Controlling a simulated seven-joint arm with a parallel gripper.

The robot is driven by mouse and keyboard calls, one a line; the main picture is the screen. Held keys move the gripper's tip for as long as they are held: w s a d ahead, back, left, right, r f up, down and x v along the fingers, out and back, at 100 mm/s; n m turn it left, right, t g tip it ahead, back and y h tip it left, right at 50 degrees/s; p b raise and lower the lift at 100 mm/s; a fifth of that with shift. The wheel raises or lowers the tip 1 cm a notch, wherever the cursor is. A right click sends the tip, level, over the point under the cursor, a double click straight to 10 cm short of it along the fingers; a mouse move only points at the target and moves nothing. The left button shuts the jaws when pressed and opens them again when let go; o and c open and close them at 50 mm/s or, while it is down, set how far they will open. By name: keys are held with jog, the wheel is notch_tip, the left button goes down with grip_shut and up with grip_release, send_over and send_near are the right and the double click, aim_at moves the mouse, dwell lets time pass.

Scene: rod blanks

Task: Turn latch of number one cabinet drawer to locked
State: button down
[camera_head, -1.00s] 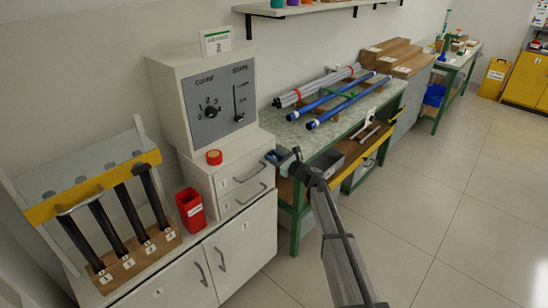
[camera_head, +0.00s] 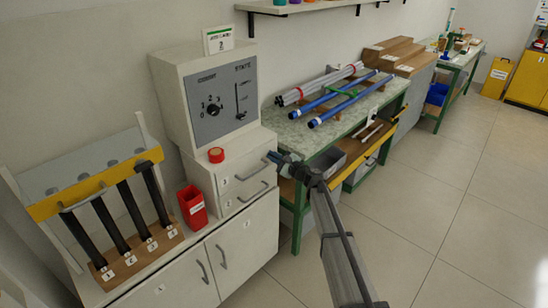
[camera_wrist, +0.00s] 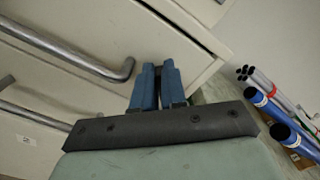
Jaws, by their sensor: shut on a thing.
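The cabinet's upper drawer (camera_head: 232,179) has a pale front and a grey bar handle; its front also shows in the wrist view (camera_wrist: 165,38). My gripper (camera_head: 271,156) is at the right end of this drawer front. In the wrist view its two blue fingers (camera_wrist: 158,88) are upright, close together, just right of the handle's end (camera_wrist: 125,70). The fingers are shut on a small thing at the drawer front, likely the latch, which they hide. I cannot read the latch's position. The drawer looks closed.
A lower drawer (camera_head: 240,198) with its own handle is beneath. The green-framed bench (camera_head: 300,134) with blue rods (camera_head: 352,105) stands close on the right. Floor in front is clear.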

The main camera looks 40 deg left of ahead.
jog(key=shift+w+f, duration=0.15)
dwell(0.3)
jog(key=c, duration=1.4)
grip_release()
jog(key=shift+c, duration=0.2)
jog(key=shift+o, duration=1.3)
jog(key=shift+s, duration=0.2)
jog(key=d, duration=0.8)
jog(key=shift+w, duration=0.2)
